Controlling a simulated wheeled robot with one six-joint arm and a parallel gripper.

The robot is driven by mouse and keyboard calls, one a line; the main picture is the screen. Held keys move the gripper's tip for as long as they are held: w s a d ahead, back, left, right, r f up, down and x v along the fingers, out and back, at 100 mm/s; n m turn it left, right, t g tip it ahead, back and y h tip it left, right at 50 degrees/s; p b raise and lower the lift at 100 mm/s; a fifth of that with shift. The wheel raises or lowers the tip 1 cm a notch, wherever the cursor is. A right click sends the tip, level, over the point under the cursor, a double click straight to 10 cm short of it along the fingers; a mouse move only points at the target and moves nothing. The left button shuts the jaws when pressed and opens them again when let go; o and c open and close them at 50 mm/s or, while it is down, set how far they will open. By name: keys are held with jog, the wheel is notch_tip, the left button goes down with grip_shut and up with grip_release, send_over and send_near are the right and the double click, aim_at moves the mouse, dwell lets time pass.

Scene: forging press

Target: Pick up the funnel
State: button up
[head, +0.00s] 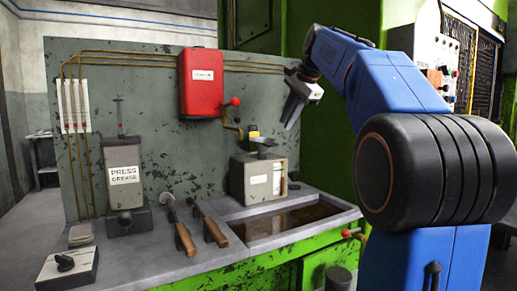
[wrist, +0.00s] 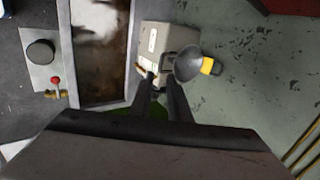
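The funnel is a dark grey cone (head: 262,142) on top of a light grey can (head: 255,180) beside the sunken tray. In the wrist view the funnel's round mouth (wrist: 188,63) shows just beyond the fingertips, over the can's edge (wrist: 158,38). My gripper (head: 291,116) hangs above and to the right of the funnel in the head view, apart from it. In the wrist view its two dark fingers (wrist: 162,80) are spread with a gap between them and nothing held. The funnel's lower part is hidden.
A green panel carries a red box (head: 201,82), a red-knobbed lever (head: 235,102) and a yellow item (head: 252,131) close behind the funnel. A sunken tray (head: 350,212) lies in front of the can.

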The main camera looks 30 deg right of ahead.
aim_at(275, 146)
jog(key=x, duration=1)
jog(key=shift+a, duration=0.1)
jog(key=shift+x, duration=3.4)
jog(key=shift+w+r, duration=0.1)
grip_shut()
